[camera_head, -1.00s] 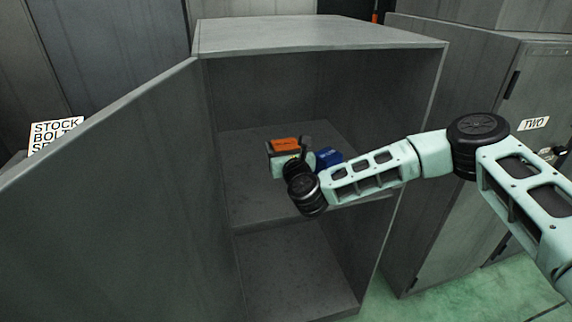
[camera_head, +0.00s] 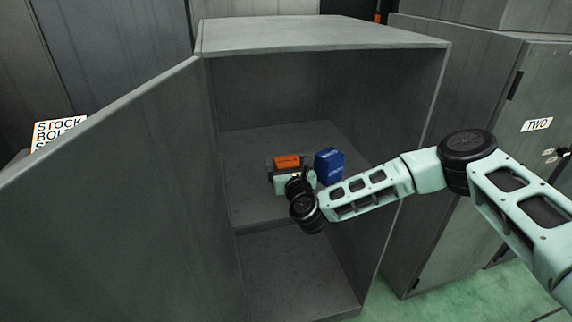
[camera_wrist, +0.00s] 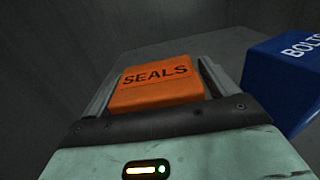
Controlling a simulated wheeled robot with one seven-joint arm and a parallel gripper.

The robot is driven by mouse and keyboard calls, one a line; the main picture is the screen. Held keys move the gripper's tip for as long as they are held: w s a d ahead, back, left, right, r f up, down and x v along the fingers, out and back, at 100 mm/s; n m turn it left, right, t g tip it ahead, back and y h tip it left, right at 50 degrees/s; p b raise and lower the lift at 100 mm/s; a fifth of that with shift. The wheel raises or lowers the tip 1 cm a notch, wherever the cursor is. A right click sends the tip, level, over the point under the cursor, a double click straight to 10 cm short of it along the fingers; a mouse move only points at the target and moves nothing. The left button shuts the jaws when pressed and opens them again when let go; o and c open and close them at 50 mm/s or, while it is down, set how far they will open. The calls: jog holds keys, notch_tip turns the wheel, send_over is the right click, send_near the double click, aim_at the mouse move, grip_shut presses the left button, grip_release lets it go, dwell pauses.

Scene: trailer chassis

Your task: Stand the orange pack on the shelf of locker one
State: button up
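The orange pack (camera_head: 287,161), marked SEALS, is inside the open locker, over the middle shelf (camera_head: 262,207). It also shows in the wrist view (camera_wrist: 155,88) between my two fingers, label up. My gripper (camera_head: 287,170) reaches in from the front right and is shut on the pack, with a finger along each side. The pack looks upright and low over the shelf. Its base is hidden behind my gripper, so I cannot tell whether it touches the shelf. No number shows on this locker.
A blue box (camera_head: 329,165) marked BOLTS (camera_wrist: 287,80) stands on the shelf just right of the pack. The open door (camera_head: 110,200) is at the left, and a closed locker marked TWO (camera_head: 536,124) at the right. Shelf room is free left of and behind the pack.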

jog(key=shift+r, duration=0.1)
